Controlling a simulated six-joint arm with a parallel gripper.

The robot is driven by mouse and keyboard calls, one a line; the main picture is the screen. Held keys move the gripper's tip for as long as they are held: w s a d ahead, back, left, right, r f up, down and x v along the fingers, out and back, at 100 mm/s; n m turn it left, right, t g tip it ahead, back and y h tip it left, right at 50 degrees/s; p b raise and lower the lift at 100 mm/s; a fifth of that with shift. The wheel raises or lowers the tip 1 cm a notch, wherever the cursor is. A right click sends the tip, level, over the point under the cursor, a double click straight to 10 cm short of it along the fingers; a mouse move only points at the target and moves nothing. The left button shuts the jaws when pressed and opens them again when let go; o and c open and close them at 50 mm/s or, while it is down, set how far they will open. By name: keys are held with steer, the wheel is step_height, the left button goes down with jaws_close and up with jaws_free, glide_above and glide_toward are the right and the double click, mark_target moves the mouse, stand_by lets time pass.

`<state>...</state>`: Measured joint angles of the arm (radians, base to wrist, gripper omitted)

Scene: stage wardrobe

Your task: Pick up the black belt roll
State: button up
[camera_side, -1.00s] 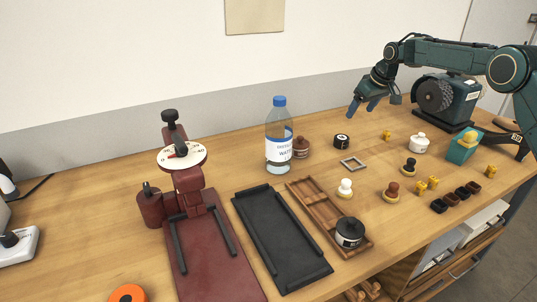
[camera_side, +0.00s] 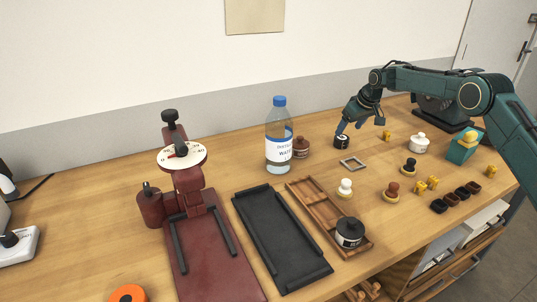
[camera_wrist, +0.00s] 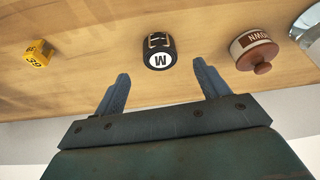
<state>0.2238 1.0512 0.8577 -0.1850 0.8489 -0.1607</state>
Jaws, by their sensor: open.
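The black belt roll (camera_side: 341,142) stands on the wooden table, right of the water bottle. In the wrist view the belt roll (camera_wrist: 159,50) shows a white end marked M and a pale buckle shape on its side. My gripper (camera_side: 360,125) is open and empty, just above and to the right of the roll in the side view. In the wrist view my gripper (camera_wrist: 161,72) has its two blue fingers spread wide, with the roll lying just beyond the tips, about midway between them. No touch shows.
A brown jar (camera_wrist: 254,48) and a yellow numbered marker (camera_wrist: 37,53) flank the roll. The water bottle (camera_side: 279,140) stands further left. A grey square frame (camera_side: 354,163) lies in front. Bare table surrounds the roll closely.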

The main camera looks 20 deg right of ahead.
mark_target(343, 138)
steer(key=shift+x, duration=2.6)
steer(key=shift+r, duration=0.1)
steer(key=c, duration=1.1)
